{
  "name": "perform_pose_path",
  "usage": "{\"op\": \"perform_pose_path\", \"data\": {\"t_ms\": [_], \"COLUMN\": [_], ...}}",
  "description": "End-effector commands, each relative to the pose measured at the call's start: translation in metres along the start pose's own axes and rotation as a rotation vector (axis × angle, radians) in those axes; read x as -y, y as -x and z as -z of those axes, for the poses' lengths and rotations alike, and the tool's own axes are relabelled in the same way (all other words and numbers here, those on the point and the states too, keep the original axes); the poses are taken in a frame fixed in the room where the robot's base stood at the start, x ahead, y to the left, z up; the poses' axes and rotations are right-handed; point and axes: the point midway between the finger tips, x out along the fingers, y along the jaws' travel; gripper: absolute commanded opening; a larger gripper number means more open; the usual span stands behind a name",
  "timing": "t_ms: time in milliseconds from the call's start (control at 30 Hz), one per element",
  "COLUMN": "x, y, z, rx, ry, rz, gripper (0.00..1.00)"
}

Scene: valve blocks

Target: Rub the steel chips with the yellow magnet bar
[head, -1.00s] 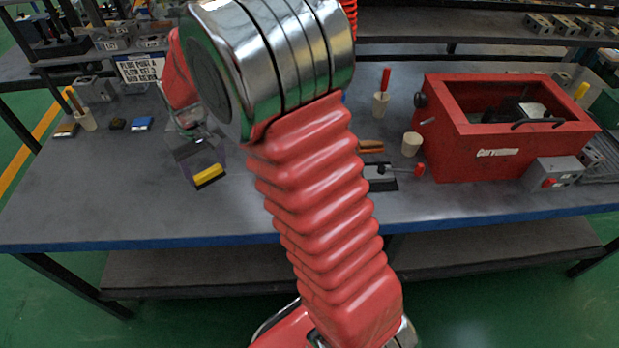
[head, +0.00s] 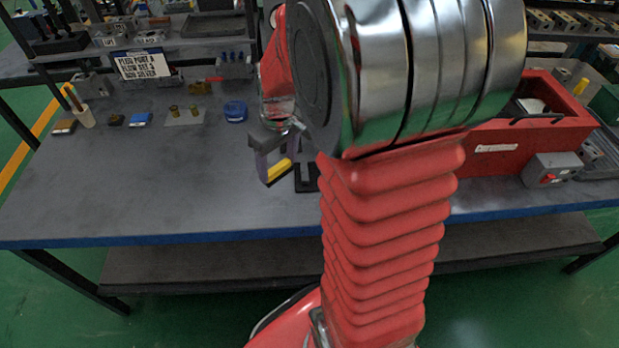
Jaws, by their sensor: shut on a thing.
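The yellow magnet bar (head: 279,171) is in my gripper (head: 273,168), above the workbench (head: 130,195) near its middle. The gripper's fingers are shut on the bar. It is tilted in the head view, and I cannot tell how far it is from the bench top. I cannot make out any steel chips; part of the bench behind my arm is hidden.
A black bracket (head: 305,178) stands just right of the bar. A blue round item (head: 236,112) and a plate with brass pieces (head: 185,116) lie further back. The red box (head: 505,150) at the right is partly hidden. The left front bench is clear.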

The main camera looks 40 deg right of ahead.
Motion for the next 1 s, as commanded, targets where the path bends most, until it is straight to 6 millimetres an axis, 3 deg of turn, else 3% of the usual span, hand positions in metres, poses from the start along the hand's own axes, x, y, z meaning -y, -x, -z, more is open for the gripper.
{"op": "perform_pose_path", "data": {"t_ms": [100,200,333,767,1000], "x": [-0.016,-0.024,-0.028,-0.028,-0.029], "y": [0.006,0.009,0.01,0.01,-0.001], "z": [-0.039,-0.064,-0.086,-0.092,-0.094], "rx": [-0.003,-0.005,-0.007,-0.007,-0.005], "ry": [0.017,0.037,0.057,0.067,0.065], "rz": [0.001,0.003,0.005,0.006,0.008], "gripper": [0.46,0.46,0.46,0.46,0.46]}}
